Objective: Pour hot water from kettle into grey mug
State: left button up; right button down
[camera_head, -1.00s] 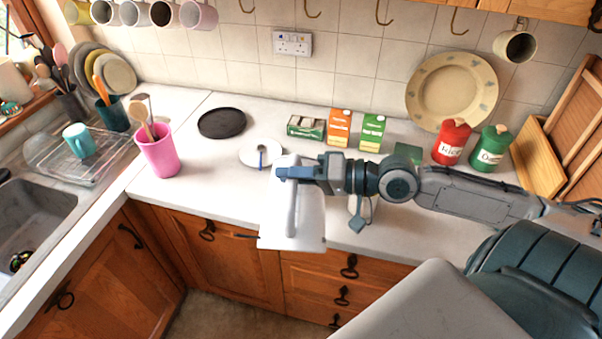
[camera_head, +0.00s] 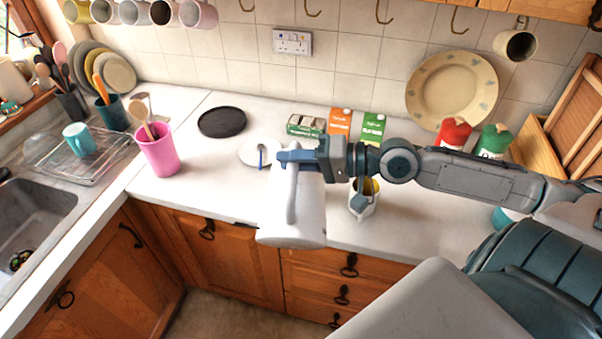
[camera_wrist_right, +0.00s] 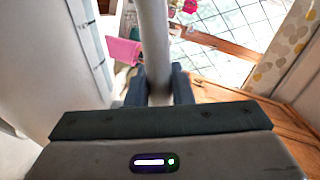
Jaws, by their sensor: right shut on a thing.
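The white kettle (camera_head: 312,215) hangs in front of the counter's front edge in the head view. My right gripper (camera_head: 288,157) is shut on its upright handle (camera_head: 292,195). In the right wrist view the fingers (camera_wrist_right: 157,88) close around the pale handle (camera_wrist_right: 154,40). A pale mug-like vessel (camera_head: 368,208) with a yellowish inside stands on the counter to the right of the kettle. It is partly hidden behind my right wrist, so I cannot tell if it is the grey mug. No stream of water shows. My left gripper is out of view.
A white round base (camera_head: 258,151) lies behind the kettle. A pink utensil pot (camera_head: 158,155) and black round plate (camera_head: 222,122) stand left. Tea boxes (camera_head: 339,121) and red (camera_head: 454,133) and green canisters (camera_head: 493,141) line the back. Several mugs (camera_head: 134,13) hang at upper left.

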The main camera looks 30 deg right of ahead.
aim_at(291, 192)
jog(key=shift+w+d+r+m, duration=0.2)
jog(key=shift+w+r+m, duration=0.1)
jog(key=shift+r, duration=0.1)
dwell(2.0)
jog(key=shift+s+a+f, duration=0.3)
jog(key=shift+s+f, duration=0.05)
jog(key=s+a+f+n, duration=0.2)
jog(key=f, duration=0.1)
jog(key=shift+s+n+t+b, duration=0.3)
jog(key=shift+s+a+n, duration=0.5)
jog(key=shift+s+n, duration=0.1)
jog(key=shift+n, duration=0.1)
jog(key=shift+f, duration=0.1)
